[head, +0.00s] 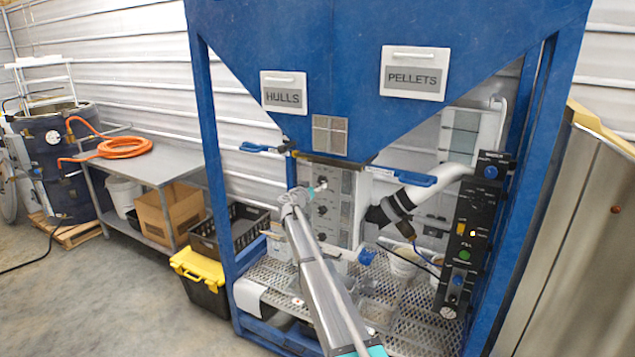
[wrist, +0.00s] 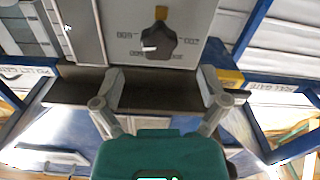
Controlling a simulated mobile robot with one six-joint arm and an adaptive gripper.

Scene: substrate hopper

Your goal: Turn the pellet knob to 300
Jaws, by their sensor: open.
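A grey control panel (head: 345,190) hangs under the blue hopper, with an upper dark knob (head: 321,182) and a lower one (head: 322,210). I cannot read which is the pellet knob. The wrist view shows one black lobed knob (wrist: 158,42) with an orange mark at its top edge and inverted numbers on both sides; its exact setting is unclear. My gripper (head: 300,193) is at the panel's left front in the head view. In the wrist view my gripper (wrist: 161,80) has its fingers spread, with nothing between them. The knob lies beyond the fingertips, apparently untouched.
Blue gate handles (head: 402,177) and (head: 262,148) flank the panel top. A white pipe (head: 440,180) and a black control box (head: 478,215) stand to the right. A perforated shelf (head: 385,335) lies below. Blue frame posts (head: 217,170) bound the sides.

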